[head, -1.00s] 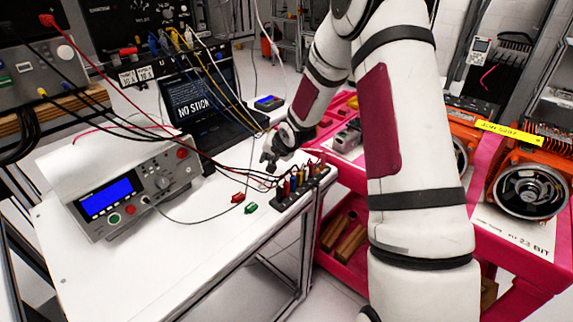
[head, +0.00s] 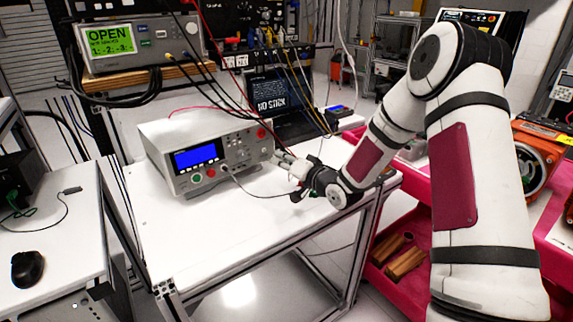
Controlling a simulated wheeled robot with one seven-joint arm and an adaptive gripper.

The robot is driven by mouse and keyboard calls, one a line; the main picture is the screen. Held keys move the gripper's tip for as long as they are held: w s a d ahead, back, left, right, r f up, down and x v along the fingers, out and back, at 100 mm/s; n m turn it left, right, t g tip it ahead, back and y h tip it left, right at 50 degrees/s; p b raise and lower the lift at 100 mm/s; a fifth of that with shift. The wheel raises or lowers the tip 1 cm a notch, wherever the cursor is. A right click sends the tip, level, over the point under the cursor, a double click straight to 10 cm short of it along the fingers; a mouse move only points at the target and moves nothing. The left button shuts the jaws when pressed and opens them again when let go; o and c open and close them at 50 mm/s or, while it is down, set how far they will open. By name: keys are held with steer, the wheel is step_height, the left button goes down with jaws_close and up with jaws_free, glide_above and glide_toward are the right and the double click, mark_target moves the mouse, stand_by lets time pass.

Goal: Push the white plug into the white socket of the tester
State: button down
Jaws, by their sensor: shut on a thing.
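The grey bench unit with a blue screen (head: 207,158), which I take for the tester, stands on the white table.
A laptop (head: 272,104) stands behind the unit, with cables hanging over it. A second meter with a green screen (head: 110,40) sits on a wooden shelf at upper left. The white table's front (head: 240,225) is clear. A pink cart (head: 425,240) stands at right.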

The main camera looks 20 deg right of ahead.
mark_target(264, 151)
steer(key=shift+b+x, duration=1.55)
steer(key=shift+x, duration=1.65)
steer(key=shift+w, duration=0.15)
steer(key=c, duration=1.5)
jaws_free()
steer(key=shift+c, duration=0.2)
steer(key=shift+p+v, duration=1.85)
steer(key=shift+v, duration=1.7)
steer(key=shift+a, duration=0.1)
